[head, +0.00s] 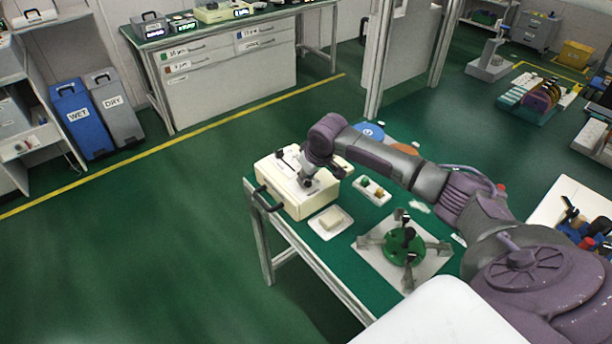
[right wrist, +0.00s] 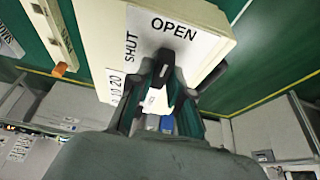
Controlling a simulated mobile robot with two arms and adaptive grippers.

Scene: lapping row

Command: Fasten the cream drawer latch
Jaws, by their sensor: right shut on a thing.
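My right gripper (head: 307,183) reaches down onto the box top from the right. In the right wrist view, its fingers (right wrist: 160,95) are closed around the dark latch lever (right wrist: 166,60). The label under it (right wrist: 180,25) reads OPEN and SHUT. The fingers hide part of the latch, so I cannot tell exactly which word it points to. My left gripper is not in view.
Beside the box are a white dish with a pale block (head: 331,222) and a small tray of pieces (head: 372,190). A green disc fixture (head: 403,246) sits on a plate nearer my right arm. Floor left of the table is clear.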

